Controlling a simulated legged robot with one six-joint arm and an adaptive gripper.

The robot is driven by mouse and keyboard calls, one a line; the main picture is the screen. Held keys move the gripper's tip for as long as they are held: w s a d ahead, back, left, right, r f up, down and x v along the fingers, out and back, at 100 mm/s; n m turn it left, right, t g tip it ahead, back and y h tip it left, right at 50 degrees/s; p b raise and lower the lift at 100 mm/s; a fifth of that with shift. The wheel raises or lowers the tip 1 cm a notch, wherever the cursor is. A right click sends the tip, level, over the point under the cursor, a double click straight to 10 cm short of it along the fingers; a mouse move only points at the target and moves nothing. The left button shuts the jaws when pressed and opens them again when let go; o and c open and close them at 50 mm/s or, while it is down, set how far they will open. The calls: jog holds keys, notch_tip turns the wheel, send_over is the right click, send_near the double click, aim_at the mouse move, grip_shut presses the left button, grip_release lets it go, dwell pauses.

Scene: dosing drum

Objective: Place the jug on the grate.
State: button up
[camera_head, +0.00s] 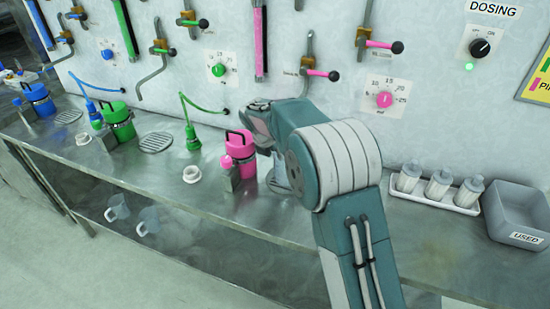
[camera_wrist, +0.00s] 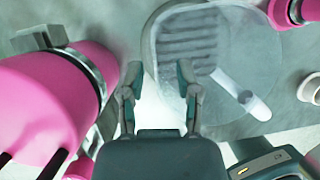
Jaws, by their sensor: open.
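A clear jug (camera_wrist: 218,85) with a pale handle (camera_wrist: 246,96) stands upright in the wrist view, seen from above. The slots of the grate (camera_wrist: 188,40) show through and under it, so it appears to stand over the grate. In the head view the jug (camera_head: 279,181) is mostly hidden behind my arm, right of the pink canister. My gripper (camera_wrist: 160,75) is open and empty. Its left finger is just outside the jug's left side, and its right finger overlaps the jug's near side in the picture. Whether either finger touches the jug cannot be told.
The pink canister (camera_head: 242,150) stands close left of my gripper. A pink nozzle (camera_wrist: 288,12) and a white ring (camera_wrist: 309,88) are nearby. Two other jugs (camera_head: 118,208) are on the lower shelf. A white tray of bottles (camera_head: 437,192) and a grey USED bin (camera_head: 512,215) are at right.

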jog(key=v, duration=0.9)
jog(key=shift+r, duration=0.35)
jog(key=s+d+r+m+y, duration=0.1)
jog(key=s+d+r+m, duration=0.45)
jog(key=s+m, duration=0.3)
jog(key=s+d+r+m+y, duration=0.1)
jog(key=s+d+r+m, duration=0.3)
jog(key=s+d+m, duration=0.4)
jog(key=s+d+f+m+t, duration=0.1)
jog(key=s+f+m, duration=0.1)
jog(key=s+m, duration=0.5)
jog(key=s+d+f+m, duration=0.2)
jog(key=s+m, duration=0.5)
jog(key=s, duration=0.6)
jog(key=shift+t+y, duration=0.3)
jog(key=shift+t, duration=0.1)
jog(key=shift+w, duration=0.1)
